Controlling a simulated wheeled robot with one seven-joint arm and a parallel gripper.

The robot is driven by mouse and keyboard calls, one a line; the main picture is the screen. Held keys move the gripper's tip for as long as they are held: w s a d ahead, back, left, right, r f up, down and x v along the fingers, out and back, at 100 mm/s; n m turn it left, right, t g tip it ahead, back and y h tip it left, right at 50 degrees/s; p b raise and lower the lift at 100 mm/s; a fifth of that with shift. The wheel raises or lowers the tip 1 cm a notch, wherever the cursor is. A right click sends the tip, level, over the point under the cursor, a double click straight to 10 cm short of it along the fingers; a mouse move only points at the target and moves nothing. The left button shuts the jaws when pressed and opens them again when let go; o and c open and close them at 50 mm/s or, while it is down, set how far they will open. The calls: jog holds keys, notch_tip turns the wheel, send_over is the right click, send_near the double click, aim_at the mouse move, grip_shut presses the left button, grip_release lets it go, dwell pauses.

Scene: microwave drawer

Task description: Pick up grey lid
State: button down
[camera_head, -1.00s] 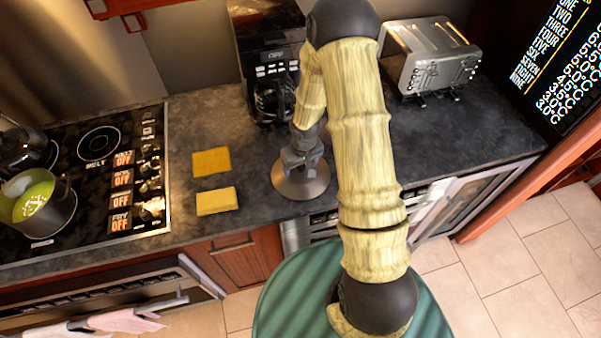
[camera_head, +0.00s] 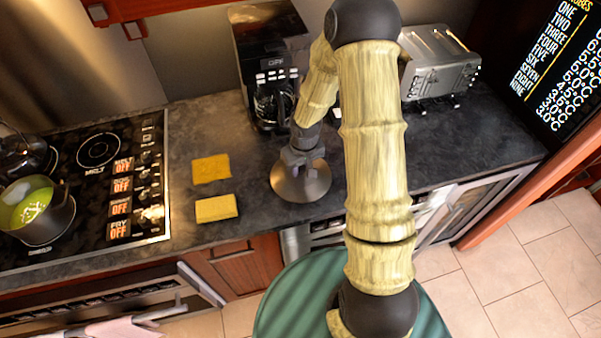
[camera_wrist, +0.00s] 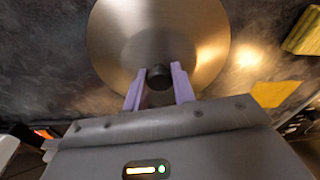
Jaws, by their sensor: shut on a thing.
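The grey lid (camera_head: 300,187) is a round metal disc with a dark knob, near the front edge of the dark counter. It fills the top middle of the wrist view (camera_wrist: 158,28). My gripper (camera_head: 301,157) is over the lid's centre. In the wrist view, its two pale purple fingers (camera_wrist: 159,80) are shut on the dark knob (camera_wrist: 159,77) from both sides. The lid looks flat, and I cannot tell whether it rests on the counter or is slightly above it.
Two yellow sponges (camera_head: 216,208) (camera_head: 211,169) lie left of the lid. A coffee maker (camera_head: 272,75) stands behind it and a toaster (camera_head: 436,65) at the back right. The stove with a green-filled pot (camera_head: 38,212) is at the left. Counter right of the lid is clear.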

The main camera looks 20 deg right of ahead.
notch_tip(320, 180, up, 7)
jog(key=shift+f, duration=0.15)
dwell(0.6)
